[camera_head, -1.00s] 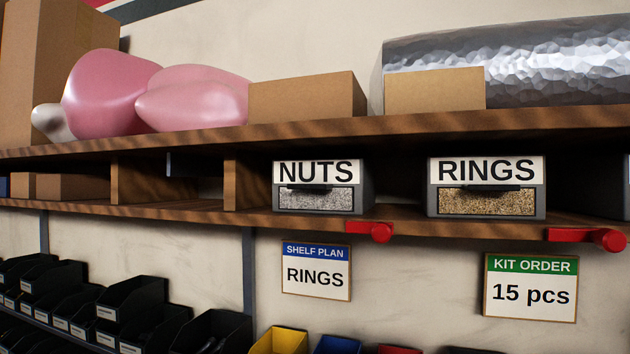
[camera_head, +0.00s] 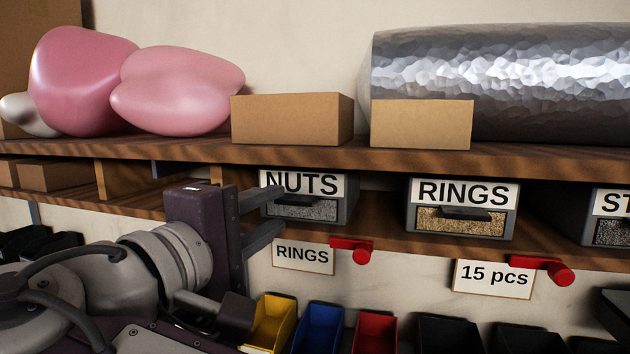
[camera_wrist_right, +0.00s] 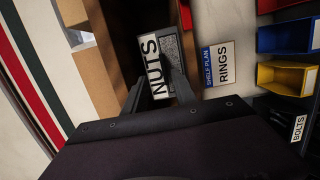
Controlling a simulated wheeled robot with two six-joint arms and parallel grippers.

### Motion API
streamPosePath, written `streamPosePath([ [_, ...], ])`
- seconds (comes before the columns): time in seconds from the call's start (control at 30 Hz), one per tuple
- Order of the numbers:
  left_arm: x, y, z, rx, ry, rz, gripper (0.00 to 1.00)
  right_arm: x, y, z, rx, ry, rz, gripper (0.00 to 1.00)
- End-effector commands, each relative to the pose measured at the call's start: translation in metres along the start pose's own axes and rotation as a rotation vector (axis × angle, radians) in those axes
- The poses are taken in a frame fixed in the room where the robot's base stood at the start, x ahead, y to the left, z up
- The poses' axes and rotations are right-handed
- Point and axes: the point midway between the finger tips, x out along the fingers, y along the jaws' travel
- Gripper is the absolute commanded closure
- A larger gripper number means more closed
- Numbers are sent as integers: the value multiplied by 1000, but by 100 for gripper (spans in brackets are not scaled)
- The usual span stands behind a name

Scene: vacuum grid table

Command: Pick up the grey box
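Three grey boxes with white labels stand on the lower shelf. The NUTS box (camera_head: 347,208) is nearest my right gripper, the RINGS box (camera_head: 512,222) is right of it, and a box labelled "ST..." (camera_head: 590,230) is cut off at the right edge. My right gripper (camera_head: 283,208) is open, its two fingers apart and pointing at the front of the NUTS box, overlapping its left part. In the right wrist view, the NUTS box (camera_wrist_right: 171,47) shows sideways beyond the fingers (camera_wrist_right: 155,82). Contact cannot be told. My left gripper is not in view.
The wooden upper shelf (camera_head: 400,160) runs just above the boxes. Red knobs (camera_head: 362,256) (camera_head: 560,272) stick out below the shelf edge. Yellow (camera_head: 270,322), blue (camera_head: 318,328) and red (camera_head: 376,332) bins sit lower. Open shelf space separates the NUTS and RINGS boxes.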

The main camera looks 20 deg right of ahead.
Motion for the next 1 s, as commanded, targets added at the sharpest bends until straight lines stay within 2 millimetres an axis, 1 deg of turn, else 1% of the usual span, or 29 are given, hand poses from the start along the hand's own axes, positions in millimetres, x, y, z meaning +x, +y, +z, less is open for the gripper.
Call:
streamPosePath([
  [0.03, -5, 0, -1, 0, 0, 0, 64, 9, 3, 1, 0, -4, 1, 67],
  [0.1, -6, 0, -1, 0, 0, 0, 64, 16, 2, 0, -1, -1, 0, 67],
  [0.27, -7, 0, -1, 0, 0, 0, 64, 22, 0, 0, 0, 0, 0, 67],
  [0.4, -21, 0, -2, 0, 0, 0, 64, 45, 0, 3, -3, -4, 0, 67],
  [0.53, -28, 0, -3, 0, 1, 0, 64, 65, -4, 3, -1, -2, -1, 67],
  [0.63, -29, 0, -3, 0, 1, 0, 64, 71, -6, 2, -2, 1, -1, 67],
  [0.8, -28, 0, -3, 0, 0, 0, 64, 71, -8, 2, 0, 3, -1, 67],
  [0.83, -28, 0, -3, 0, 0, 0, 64, 71, -8, 2, 0, 3, -1, 70],
  [0.93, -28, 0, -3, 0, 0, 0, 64, 71, -8, 2, -1, 3, -1, 98],
  [0.97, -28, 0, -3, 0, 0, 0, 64, 71, -8, 2, -1, 3, -2, 100],
  [1.0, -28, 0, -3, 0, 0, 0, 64, 71, -8, 2, -1, 3, -2, 100],
])
